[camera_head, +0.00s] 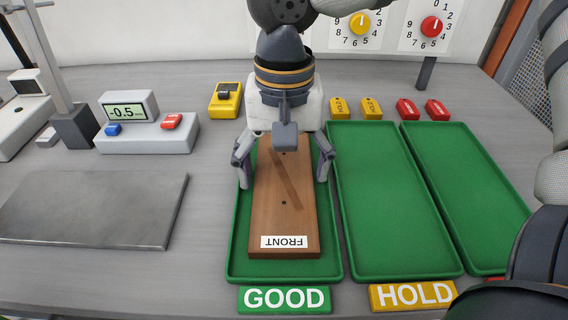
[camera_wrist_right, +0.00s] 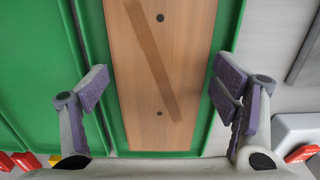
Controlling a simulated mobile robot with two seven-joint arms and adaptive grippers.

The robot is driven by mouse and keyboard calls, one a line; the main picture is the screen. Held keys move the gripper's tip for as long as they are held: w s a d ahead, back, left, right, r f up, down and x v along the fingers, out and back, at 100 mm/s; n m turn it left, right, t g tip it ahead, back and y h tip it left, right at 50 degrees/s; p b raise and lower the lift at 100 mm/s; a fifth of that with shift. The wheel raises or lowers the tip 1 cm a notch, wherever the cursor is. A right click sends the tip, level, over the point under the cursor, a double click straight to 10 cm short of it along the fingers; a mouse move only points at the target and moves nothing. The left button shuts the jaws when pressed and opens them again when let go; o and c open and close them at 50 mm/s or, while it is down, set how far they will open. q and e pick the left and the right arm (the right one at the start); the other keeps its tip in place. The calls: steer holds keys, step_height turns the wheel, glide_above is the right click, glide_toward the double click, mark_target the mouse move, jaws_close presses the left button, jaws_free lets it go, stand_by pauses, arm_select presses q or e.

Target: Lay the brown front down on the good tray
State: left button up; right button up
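The brown front (camera_head: 283,215) is a long wooden board with a white FRONT label, upside down in the head view, at its near end. It lies flat inside the green good tray (camera_head: 235,262), behind the GOOD sign (camera_head: 284,299). My right gripper (camera_head: 283,172) is over the board's far part, one finger on each side. In the right wrist view the gripper (camera_wrist_right: 160,85) is open, with gaps between its fingers and the board (camera_wrist_right: 162,60). A darker diagonal band and two small dark holes show on the board. My left gripper is out of view.
The green hold tray (camera_head: 390,205) and another green tray (camera_head: 465,185) are empty at the right. A grey slab (camera_head: 95,210) lies at the left, with a scale display (camera_head: 126,112) behind it. Yellow (camera_head: 356,107) and red (camera_head: 408,109) blocks stand behind the trays.

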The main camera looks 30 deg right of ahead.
stand_by(0.3)
step_height(320, 180, up, 12)
steer(key=shift+r, duration=0.1)
stand_by(0.5)
